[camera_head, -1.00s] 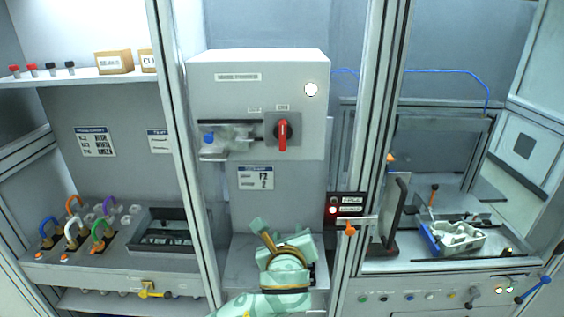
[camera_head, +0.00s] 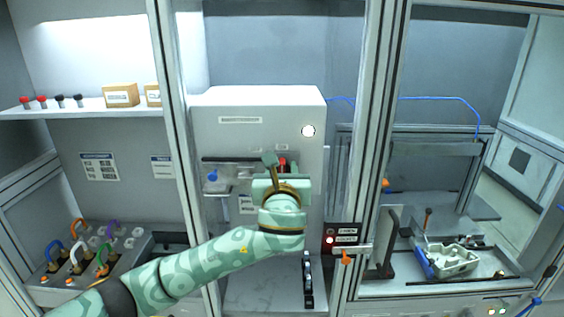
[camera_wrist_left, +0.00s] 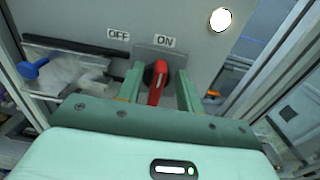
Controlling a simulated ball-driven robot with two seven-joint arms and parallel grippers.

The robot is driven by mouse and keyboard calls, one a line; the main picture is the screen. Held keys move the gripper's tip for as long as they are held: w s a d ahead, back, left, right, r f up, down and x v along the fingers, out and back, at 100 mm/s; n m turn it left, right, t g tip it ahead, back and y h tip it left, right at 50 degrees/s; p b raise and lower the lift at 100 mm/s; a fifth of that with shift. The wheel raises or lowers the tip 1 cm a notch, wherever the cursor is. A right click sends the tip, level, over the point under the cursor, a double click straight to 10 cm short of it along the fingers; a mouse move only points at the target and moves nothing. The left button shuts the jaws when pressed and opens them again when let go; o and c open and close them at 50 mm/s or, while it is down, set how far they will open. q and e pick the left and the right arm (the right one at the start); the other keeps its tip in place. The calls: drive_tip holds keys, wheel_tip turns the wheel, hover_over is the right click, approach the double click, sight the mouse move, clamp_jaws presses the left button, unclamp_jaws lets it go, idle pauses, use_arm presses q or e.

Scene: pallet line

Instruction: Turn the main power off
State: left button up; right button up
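The grey cabinet (camera_head: 258,108) carries the main switch, whose red handle shows as a small piece (camera_head: 284,162) above my left gripper (camera_head: 277,177). In the left wrist view the red handle (camera_wrist_left: 157,82) stands near upright below the ON label (camera_wrist_left: 164,41), with the OFF label (camera_wrist_left: 118,35) to its left. My left gripper (camera_wrist_left: 158,90) is open there, one finger on each side of the handle, with visible gaps. The handle's lower end is hidden behind the gripper body. My right gripper is not in view.
A clear cover with a blue knob (camera_head: 212,175) sits left of the switch. Metal frame posts (camera_head: 180,150) stand on both sides. A black indicator box with a red light (camera_head: 330,240) is at lower right. A round white lamp (camera_head: 308,131) is on the cabinet.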

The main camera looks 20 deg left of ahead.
use_arm(q)
drive_tip(key=shift+x, duration=1.35)
drive_tip(key=c, duration=0.8)
drive_tip(key=shift+f, duration=0.1)
